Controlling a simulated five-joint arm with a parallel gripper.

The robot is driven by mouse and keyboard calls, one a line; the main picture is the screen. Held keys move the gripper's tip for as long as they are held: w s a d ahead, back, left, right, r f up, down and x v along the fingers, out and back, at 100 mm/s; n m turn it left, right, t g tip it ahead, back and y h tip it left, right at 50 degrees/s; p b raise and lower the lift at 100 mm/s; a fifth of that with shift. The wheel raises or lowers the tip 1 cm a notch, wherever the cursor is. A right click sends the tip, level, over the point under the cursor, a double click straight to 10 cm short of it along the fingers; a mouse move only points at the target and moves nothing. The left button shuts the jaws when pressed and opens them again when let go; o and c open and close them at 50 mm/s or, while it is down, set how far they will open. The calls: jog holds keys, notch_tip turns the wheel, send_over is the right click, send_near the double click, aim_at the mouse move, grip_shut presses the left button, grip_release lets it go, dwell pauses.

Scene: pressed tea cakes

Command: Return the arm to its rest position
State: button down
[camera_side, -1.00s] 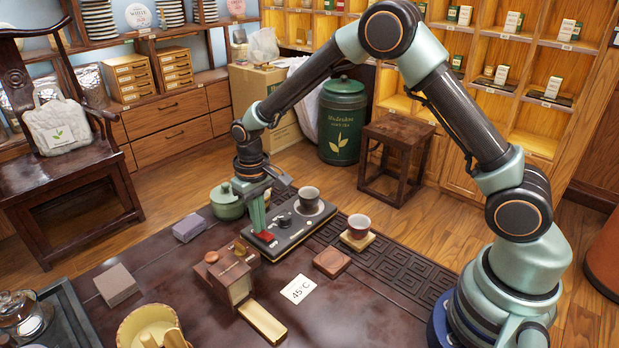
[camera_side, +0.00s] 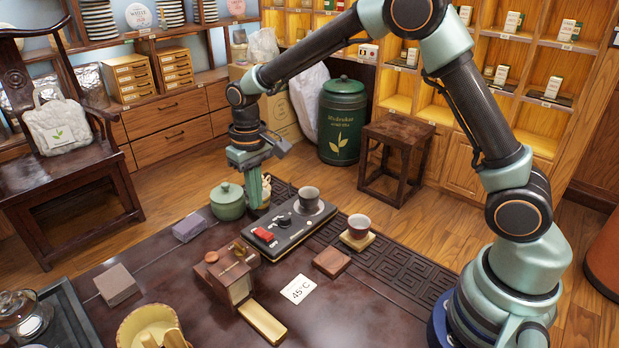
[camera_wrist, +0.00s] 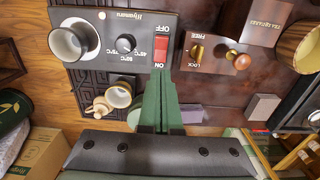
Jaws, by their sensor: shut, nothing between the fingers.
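My gripper (camera_side: 256,204) is shut and empty, with its fingers together and pointing down. In the side view it hangs above the far left end of a black warmer (camera_side: 287,233), between that and a green lidded pot (camera_side: 228,203). Its fingertips are clear of the warmer's red switch (camera_side: 264,234). In the wrist view the closed green fingers (camera_wrist: 161,74) point towards the red switch (camera_wrist: 162,48), which sits between the OFF and ON marks.
A second cup (camera_side: 359,226) stands on a wooden coaster. A stool (camera_side: 397,160) and green canister (camera_side: 342,120) stand behind. Air above the table looks open.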

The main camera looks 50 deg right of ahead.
jog(key=shift+r, duration=0.15)
jog(key=s+d+r+t, duration=0.2)
jog(key=s+d+r, duration=0.2)
jog(key=s+r, duration=0.3)
jog(key=s+d+r+t, duration=0.3)
jog(key=s+r, duration=0.3)
jog(key=s, duration=0.4)
jog(key=shift+s+d+r+t, duration=0.3)
jog(key=shift+d+r, duration=0.1)
jog(key=shift+d, duration=0.35)
